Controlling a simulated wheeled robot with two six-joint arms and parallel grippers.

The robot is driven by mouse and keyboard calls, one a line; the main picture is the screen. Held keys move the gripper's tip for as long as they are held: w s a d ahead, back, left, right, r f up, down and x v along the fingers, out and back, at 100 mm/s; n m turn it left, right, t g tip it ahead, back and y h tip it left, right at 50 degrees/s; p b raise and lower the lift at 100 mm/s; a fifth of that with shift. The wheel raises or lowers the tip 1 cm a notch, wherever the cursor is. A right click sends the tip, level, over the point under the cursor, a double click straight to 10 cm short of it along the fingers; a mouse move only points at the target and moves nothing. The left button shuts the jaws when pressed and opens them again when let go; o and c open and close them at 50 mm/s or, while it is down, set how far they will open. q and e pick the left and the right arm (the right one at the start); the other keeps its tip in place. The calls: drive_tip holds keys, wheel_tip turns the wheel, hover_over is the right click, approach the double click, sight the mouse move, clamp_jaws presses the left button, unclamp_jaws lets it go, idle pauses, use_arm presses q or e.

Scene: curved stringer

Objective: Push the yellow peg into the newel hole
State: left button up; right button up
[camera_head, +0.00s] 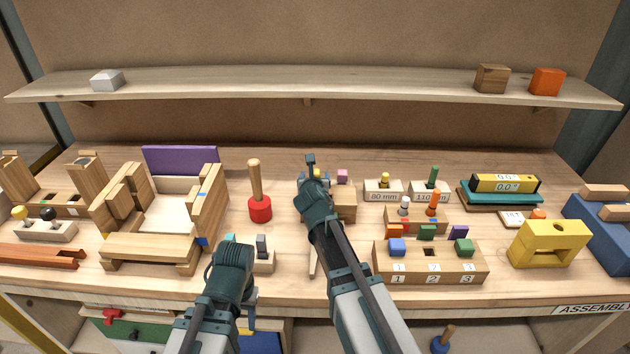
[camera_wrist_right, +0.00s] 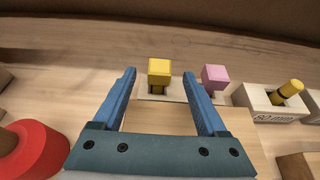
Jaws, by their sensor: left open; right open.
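The yellow peg (camera_wrist_right: 159,72) has a square yellow head and stands in the right wrist view between my right fingertips, slightly beyond them; dark parts show under its head. In the head view only a bit of yellow (camera_head: 317,174) shows behind my right gripper (camera_head: 311,166). My right gripper (camera_wrist_right: 160,82) is open, its two blue fingers on either side of the peg head with gaps. A wooden block (camera_head: 345,208) lies below, mostly hidden by my arm; the newel hole cannot be made out. My left gripper (camera_head: 249,322) is low at the table's front edge, partly hidden by its own arm.
A pink cube-headed peg (camera_wrist_right: 215,77) stands just right of the yellow one. A red-headed mallet (camera_head: 260,208) stands to the left. The 80 mm gauge block (camera_head: 383,191) and the numbered peg block (camera_head: 430,264) lie to the right. A shelf (camera_head: 300,84) runs behind.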

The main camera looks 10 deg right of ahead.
drive_tip(key=x, duration=0.2)
drive_tip(key=shift+w+f+b, duration=0.15)
drive_tip(key=shift+w+b, duration=0.05)
drive_tip(key=shift+b, duration=0.2)
drive_tip(key=shift+c, duration=0.4)
clamp_jaws()
wheel_tip(320, 180, up, 10)
drive_tip(key=p, duration=1)
